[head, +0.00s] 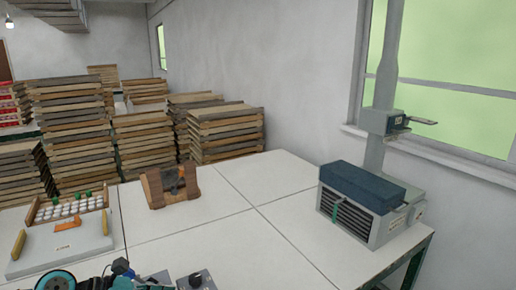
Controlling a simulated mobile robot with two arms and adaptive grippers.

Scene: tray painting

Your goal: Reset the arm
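Neither of my grippers shows in the head view. Teal, black and grey parts lie along the bottom edge, left of centre, cut off by the frame; I cannot tell whether they belong to my arms. At the right end of the white table (240,250) stands a grey machine (385,228) with a slatted front and a dark blue top block (360,185). A grey post (388,60) rises behind it, with a small bracket (398,122) sticking out to the right.
A wooden holder (153,192) with dark contents stands mid-table. A white board (60,248) and a wooden rack of white and green pieces (70,208) lie at left. Wooden tray stacks (68,130) stand behind. The table between holder and machine is clear.

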